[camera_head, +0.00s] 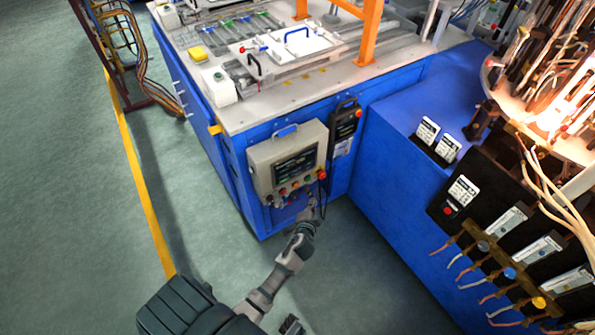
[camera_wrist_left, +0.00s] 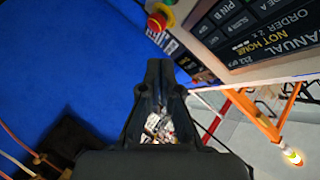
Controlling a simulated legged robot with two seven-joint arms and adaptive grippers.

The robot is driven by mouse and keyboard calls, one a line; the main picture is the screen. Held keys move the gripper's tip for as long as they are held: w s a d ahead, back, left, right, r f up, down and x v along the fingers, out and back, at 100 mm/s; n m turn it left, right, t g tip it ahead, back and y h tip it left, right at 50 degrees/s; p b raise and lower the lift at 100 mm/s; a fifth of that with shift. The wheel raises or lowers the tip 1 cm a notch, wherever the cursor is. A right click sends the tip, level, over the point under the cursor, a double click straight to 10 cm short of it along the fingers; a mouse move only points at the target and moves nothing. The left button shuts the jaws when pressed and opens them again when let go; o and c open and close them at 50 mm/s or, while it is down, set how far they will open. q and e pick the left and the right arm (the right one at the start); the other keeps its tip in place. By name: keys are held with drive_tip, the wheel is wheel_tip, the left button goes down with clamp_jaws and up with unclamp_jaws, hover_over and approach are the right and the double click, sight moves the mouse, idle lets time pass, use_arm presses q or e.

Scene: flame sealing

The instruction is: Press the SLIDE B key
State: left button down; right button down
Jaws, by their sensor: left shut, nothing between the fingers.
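The control box (camera_head: 287,160) is a beige case with a dark screen (camera_head: 296,165), hung on the front of the blue bench. Buttons line its lower edge. In the left wrist view the screen (camera_wrist_left: 265,30) shows at the upper right, tilted, with rows of labelled keys and the words MANUAL and NOT HOME. A key label that seems to begin with SLIDE is small and hard to read. My left gripper (camera_head: 312,205) is just below the box. Its fingers (camera_wrist_left: 160,70) are shut and empty, apart from the screen in the left wrist view.
A red emergency knob (camera_head: 322,174) sits at the box's lower right corner and shows in the left wrist view (camera_wrist_left: 157,22). A black pendant (camera_head: 345,125) hangs right of the box. The blue cabinet (camera_head: 385,190) stands at right. Open floor (camera_head: 90,200) lies left.

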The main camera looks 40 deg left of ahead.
sight(296, 169)
use_arm(q)
drive_tip(key=shift+t, duration=0.6)
drive_tip(key=r, duration=0.1)
drive_tip(key=w+r, duration=0.2)
drive_tip(key=shift+a+r, duration=0.3)
drive_tip(key=shift+r, duration=0.1)
use_arm(e)
drive_tip(key=shift+r, duration=0.55)
use_arm(q)
drive_tip(key=shift+a, duration=0.1)
drive_tip(key=w+a, duration=0.1)
drive_tip(key=a, duration=0.1)
drive_tip(key=w+a, duration=0.1)
drive_tip(key=a, duration=0.2)
drive_tip(key=w+a, duration=0.1)
drive_tip(key=a, duration=0.2)
drive_tip(key=shift+w, duration=0.1)
use_arm(e)
drive_tip(key=shift+w+f, duration=0.2)
drive_tip(key=shift+f, duration=0.45)
drive_tip(key=shift+s+f, duration=0.15)
drive_tip(key=shift+s, duration=0.25)
drive_tip(key=shift+w, duration=0.2)
drive_tip(key=shift+w, duration=0.25)
